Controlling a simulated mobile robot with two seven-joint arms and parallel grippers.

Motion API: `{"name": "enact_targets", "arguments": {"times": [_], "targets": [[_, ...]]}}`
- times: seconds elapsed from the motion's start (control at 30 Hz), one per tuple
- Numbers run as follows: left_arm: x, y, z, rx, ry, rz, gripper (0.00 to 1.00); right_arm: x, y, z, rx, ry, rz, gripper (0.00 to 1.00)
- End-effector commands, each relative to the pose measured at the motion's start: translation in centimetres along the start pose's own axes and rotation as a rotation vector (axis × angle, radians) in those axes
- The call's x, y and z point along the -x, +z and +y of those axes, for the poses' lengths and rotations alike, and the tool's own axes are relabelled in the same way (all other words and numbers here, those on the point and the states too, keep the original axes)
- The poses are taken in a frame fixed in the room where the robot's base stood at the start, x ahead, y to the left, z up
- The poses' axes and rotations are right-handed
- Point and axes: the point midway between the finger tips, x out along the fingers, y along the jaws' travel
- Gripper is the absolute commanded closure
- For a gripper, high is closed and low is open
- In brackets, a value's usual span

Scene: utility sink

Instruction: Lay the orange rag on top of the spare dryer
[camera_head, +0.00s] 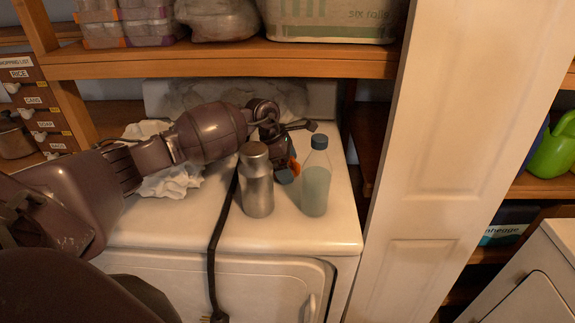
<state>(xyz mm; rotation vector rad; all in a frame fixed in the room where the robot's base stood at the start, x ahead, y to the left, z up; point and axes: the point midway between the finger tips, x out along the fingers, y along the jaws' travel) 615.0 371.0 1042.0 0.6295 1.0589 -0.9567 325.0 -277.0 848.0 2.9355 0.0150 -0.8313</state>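My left arm comes in from the left over a white front-loading appliance (150,232). My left gripper (287,168) points down behind the bottles near the back of its top. A second white appliance (548,270) is partly in view at the lower right. Which one is the spare dryer is not clear. My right gripper is out of view.
A metal bottle (257,185) and a clear bottle with a dark cap (316,182) stand close in front of my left gripper. Crumpled white cloth or paper (170,182) lies left. A wooden shelf (220,62) hangs above. A white door panel (450,150) stands between the appliances.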

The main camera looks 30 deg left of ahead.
Motion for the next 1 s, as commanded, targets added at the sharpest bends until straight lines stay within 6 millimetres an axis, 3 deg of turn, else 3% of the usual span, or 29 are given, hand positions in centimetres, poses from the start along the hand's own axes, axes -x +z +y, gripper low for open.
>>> {"name": "enact_targets", "arguments": {"times": [0.37, 1.0], "targets": [[0.6, 0.1, 0.1, 0.0, 0.002, 0.0, 0.08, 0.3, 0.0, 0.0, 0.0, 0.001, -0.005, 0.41], [11.0, 0.1, 0.1, -0.001, 0.003, 0.0, 0.08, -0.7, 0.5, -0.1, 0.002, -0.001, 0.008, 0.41]]}}
